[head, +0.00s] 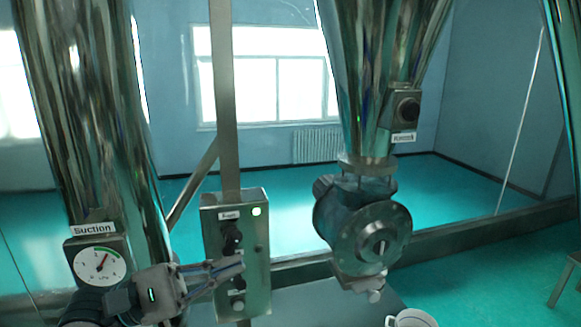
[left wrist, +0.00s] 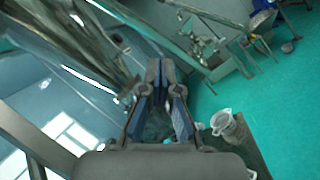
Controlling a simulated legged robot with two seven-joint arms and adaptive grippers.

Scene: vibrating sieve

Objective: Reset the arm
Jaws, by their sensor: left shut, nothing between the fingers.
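My left gripper (head: 238,266) reaches in from the lower left in the head view. It is shut and empty, its fingers pointing right, in front of the lower part of a metal control box (head: 256,233) with dark knobs. Whether it touches the box cannot be told. In the left wrist view my left gripper (left wrist: 161,66) shows its two blue-lined fingers converging at the tips with nothing between them. My right gripper is not in view.
A round suction gauge (head: 98,264) stands left of the box. A metal valve (head: 366,235) hangs under a steel funnel, with a knobbed switch box (head: 403,106) above.

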